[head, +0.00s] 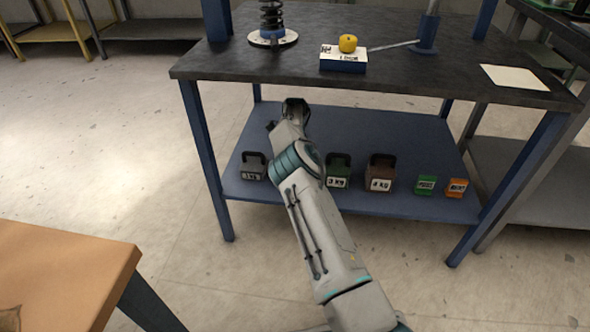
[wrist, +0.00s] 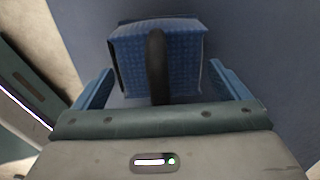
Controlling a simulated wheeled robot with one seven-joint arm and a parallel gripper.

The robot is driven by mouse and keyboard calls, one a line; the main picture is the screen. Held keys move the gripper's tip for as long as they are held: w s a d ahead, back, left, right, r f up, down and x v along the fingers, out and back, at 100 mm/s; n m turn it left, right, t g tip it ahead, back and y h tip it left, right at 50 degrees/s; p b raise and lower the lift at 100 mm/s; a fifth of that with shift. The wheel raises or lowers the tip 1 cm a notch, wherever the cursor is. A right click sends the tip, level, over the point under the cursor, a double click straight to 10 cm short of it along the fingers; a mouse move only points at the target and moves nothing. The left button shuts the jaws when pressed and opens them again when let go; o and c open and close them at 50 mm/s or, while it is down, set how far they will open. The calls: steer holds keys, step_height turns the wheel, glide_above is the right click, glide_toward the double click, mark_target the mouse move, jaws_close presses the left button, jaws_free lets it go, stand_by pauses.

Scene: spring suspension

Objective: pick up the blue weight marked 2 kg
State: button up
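The blue weight (wrist: 185,62) shows in the wrist view, seen from above, with a black handle (wrist: 156,65) across its middle. Its marking cannot be read. My gripper (wrist: 161,68) is open, with one blue finger to the left and one to the right of the handle, both apart from it. In the head view my arm reaches to the lower shelf and hides the blue weight, which would stand between the 1 kg and 3 kg weights. The fingertips do not show clearly there.
The lower shelf (head: 300,206) bears a grey 1 kg weight (head: 253,168), a green 3 kg weight (head: 338,172), a brown 4 kg weight (head: 380,174), and small green (head: 426,185) and orange (head: 456,188) boxes. The dark tabletop (head: 240,68) lies above the shelf.

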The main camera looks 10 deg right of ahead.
steer(key=c, duration=1)
steer(key=shift+w+r, duration=0.1)
steer(key=shift+r, duration=0.1)
steer(key=shift+c, duration=1.3)
